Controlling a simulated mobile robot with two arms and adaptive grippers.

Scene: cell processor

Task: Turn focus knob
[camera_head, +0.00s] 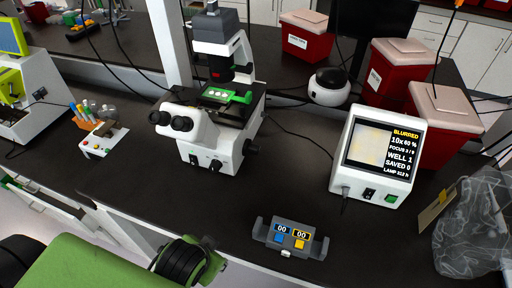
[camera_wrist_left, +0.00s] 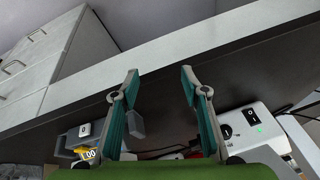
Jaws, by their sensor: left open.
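The white microscope (camera_head: 207,120) stands mid-bench with a green plate holder (camera_head: 228,95) on its stage. A dark knob (camera_head: 250,147) sticks out on its right side, and a smaller knob (camera_head: 215,165) is on its front. The left wrist view shows a white front panel with a black knob (camera_wrist_left: 225,131) and a switch. The monitor (camera_head: 378,160) reads BLURRED, 10x, WELL 1, SAVED 0. My left gripper (camera_wrist_left: 160,76) is open and empty, its fingers apart from the knobs. In the head view only my green left arm shows, bottom left. My right gripper is out of view.
A grey counter box (camera_head: 290,238) showing 00 twice sits near the bench's front edge. A pen rack (camera_head: 103,142) stands left of the microscope, red bins (camera_head: 445,120) at right, and a clear bag (camera_head: 475,230) at far right. Bench between microscope and counter is clear.

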